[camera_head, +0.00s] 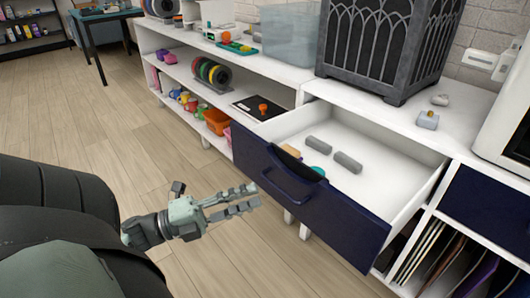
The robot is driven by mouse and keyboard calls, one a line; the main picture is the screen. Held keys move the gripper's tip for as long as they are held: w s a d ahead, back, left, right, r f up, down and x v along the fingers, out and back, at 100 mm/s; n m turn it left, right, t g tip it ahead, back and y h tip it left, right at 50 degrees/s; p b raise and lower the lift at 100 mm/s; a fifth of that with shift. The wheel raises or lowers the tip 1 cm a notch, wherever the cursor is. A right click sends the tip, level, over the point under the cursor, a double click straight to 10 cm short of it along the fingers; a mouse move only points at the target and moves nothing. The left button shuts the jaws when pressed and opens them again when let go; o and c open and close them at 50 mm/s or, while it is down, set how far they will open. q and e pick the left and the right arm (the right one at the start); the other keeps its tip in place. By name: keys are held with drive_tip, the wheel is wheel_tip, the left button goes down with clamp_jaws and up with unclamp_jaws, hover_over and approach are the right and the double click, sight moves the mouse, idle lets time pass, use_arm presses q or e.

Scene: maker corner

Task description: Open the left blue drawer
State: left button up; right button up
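The left blue drawer (335,222) is pulled out of the white cabinet, with its white inside in plain view. Its dark blue front carries a curved blue handle (285,183). Several small items lie inside, among them a grey cylinder-like piece (347,162) and a teal round piece (318,171). My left gripper (256,197) is left of and close to the drawer front, its fingers pointing right toward the handle. The fingers are apart with nothing seen between them. My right gripper is not in view.
A second blue drawer front (485,207) is to the right, above a compartment of upright sheets. A dark lattice-sided box (370,50) stands on the white cabinet top (345,93). Open shelves with spools and cups are at upper left. The wooden floor (120,140) left of the cabinet is clear.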

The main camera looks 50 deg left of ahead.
use_arm(q)
drive_tip(key=v, duration=0.6)
drive_tip(key=shift+s+a, duration=0.15)
drive_tip(key=shift+s, duration=0.1)
drive_tip(key=shift+w, duration=0.1)
drive_tip(key=w+a+f+n+y, duration=0.3)
drive_tip(key=w+f+n+y, duration=0.2)
drive_tip(key=w+n+y, duration=0.4)
wheel_tip(320, 180, down, 10)
drive_tip(key=w+n+g+y, duration=0.2)
drive_tip(key=n+g+y, duration=0.25)
drive_tip(key=n, duration=0.45)
drive_tip(key=s+d+f+n+g+h, duration=0.1)
drive_tip(key=s+d+f+n+g, duration=0.1)
drive_tip(key=s+d+f+g, duration=0.2)
drive_tip(key=s+d+f+n+g+h+p, duration=0.1)
drive_tip(key=s+d+f+g, duration=0.4)
drive_tip(key=d, duration=0.6)
wheel_tip(320, 180, down, 2)
drive_tip(key=shift+d+f+n+g+h, duration=0.2)
drive_tip(key=shift+n+g+h, duration=0.35)
drive_tip(key=shift+n, duration=0.35)
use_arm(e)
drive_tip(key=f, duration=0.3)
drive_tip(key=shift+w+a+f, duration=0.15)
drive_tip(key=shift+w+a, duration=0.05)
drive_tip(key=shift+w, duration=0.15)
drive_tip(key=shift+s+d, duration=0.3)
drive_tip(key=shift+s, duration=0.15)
